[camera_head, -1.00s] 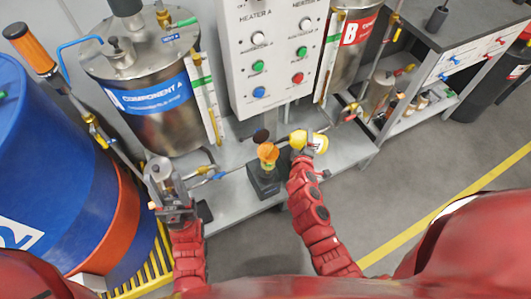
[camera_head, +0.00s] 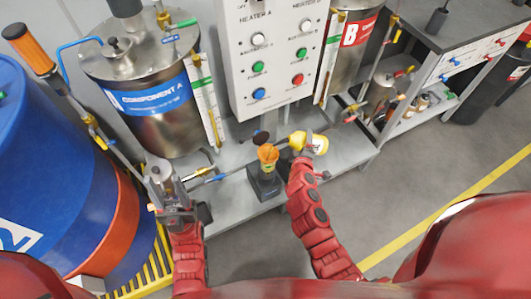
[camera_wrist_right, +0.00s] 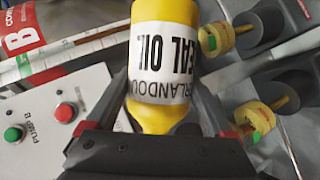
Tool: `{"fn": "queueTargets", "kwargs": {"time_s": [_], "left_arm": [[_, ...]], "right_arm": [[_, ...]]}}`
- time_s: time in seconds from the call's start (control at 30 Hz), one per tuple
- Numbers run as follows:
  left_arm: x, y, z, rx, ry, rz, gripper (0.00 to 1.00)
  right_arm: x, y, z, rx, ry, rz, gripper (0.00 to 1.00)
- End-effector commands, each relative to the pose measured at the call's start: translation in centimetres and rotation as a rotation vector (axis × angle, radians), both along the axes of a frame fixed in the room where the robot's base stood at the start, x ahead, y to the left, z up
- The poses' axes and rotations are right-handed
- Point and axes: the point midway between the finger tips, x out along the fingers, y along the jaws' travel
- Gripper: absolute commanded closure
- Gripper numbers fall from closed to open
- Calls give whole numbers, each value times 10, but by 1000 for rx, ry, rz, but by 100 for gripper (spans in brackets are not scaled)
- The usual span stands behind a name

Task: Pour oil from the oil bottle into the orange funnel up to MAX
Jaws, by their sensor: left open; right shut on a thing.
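The yellow oil bottle (camera_head: 317,144) with a white label is held in my right gripper (camera_head: 302,146), which is shut on it. The bottle lies tilted nearly flat, its neck pointing left at the orange funnel (camera_head: 267,153). The funnel sits upright on a dark unit on the grey bench. In the right wrist view the bottle (camera_wrist_right: 163,60) fills the middle between the fingers; its mouth is out of sight there. I cannot tell if oil flows or see the MAX mark. My left gripper (camera_head: 174,213) is open at the lower left, apart from the funnel.
The steel Component A tank (camera_head: 150,95) stands behind left, with pipes and valves beside it. A white control panel (camera_head: 275,60) rises behind the funnel. A blue drum (camera_head: 50,170) stands far left. The floor at right is clear.

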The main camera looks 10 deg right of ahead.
Motion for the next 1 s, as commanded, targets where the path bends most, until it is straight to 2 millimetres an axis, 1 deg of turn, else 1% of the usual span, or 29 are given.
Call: {"fn": "queueTargets", "kwargs": {"time_s": [0.1,0.2,0.27,0.37,0.53,0.6,0.63,0.7,0.77,0.87,1.0], "left_arm": [[0,0,4,0,0,0,50],[0,0,3,0,0,0,50],[0,0,10,0,0,0,50],[0,0,46,0,0,0,50],[0,0,100,0,0,0,50],[0,0,113,0,0,0,50],[0,0,114,0,0,0,50],[0,0,110,0,0,0,50],[0,0,109,0,0,0,50],[0,0,118,0,0,0,50],[0,0,141,0,0,0,50]], "right_arm": [[1,0,3,15,-3,0,100],[1,0,2,17,-3,0,100],[1,0,5,34,-3,-1,100],[1,-1,28,141,-8,-5,100],[1,5,52,356,-16,-1,100],[1,7,49,440,-17,1,100],[1,8,45,461,-16,4,100],[1,10,39,481,-20,9,100],[1,10,37,485,-20,10,100],[0,10,40,507,-16,9,100],[0,9,49,556,-16,13,100]]}}
